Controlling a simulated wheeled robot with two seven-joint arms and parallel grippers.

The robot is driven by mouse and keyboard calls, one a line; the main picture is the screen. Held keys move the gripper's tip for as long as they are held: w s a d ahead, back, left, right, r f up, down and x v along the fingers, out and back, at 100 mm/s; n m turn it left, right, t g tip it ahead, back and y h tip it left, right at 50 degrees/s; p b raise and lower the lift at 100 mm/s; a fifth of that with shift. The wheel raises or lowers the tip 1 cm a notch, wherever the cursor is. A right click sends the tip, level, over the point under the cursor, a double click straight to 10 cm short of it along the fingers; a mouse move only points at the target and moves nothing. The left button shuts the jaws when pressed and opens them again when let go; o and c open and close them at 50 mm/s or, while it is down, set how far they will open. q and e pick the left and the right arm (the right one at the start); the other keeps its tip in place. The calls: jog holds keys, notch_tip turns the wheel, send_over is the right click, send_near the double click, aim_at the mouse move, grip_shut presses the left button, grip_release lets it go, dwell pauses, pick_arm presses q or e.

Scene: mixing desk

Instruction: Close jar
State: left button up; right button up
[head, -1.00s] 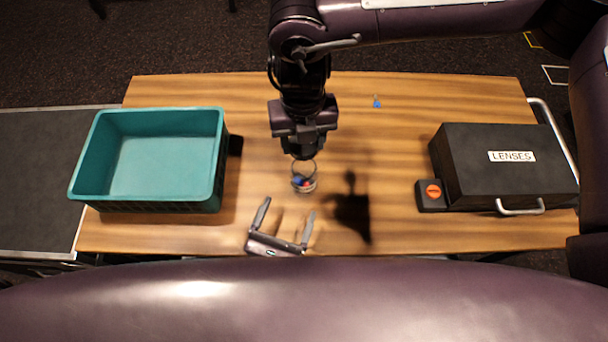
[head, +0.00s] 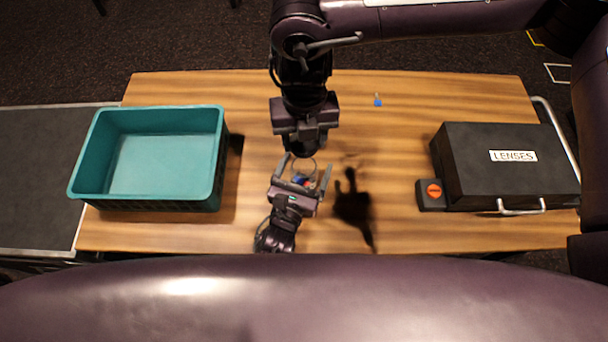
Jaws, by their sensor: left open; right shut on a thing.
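A small clear round jar (head: 304,172) with red and blue bits inside is near the middle of the desk. My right gripper (head: 304,154) comes down from above, at the jar's far rim. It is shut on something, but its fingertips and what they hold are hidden. No separate lid can be made out. My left gripper (head: 305,169) is open, its fingers pointing away from me. In the picture one finger is on each side of the jar; I cannot tell whether they touch it. The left gripper's body overlaps the jar's lower part.
A teal bin (head: 212,187) stands on the left of the wooden desk (head: 400,225). A black case marked LENSES (head: 512,180) is on the right, beside a small dark box with an orange button (head: 433,190). A tiny blue object (head: 377,100) lies at the back.

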pick_arm(q)
jog(key=c, duration=1.5)
pick_arm(e)
jog(key=shift+f, duration=0.1)
send_over(304, 174)
jog(key=w, duration=0.2)
jog(key=shift+f, duration=2.45)
jog(key=shift+f, duration=0.1)
jog(key=shift+f, duration=0.75)
jog(key=shift+f, duration=0.55)
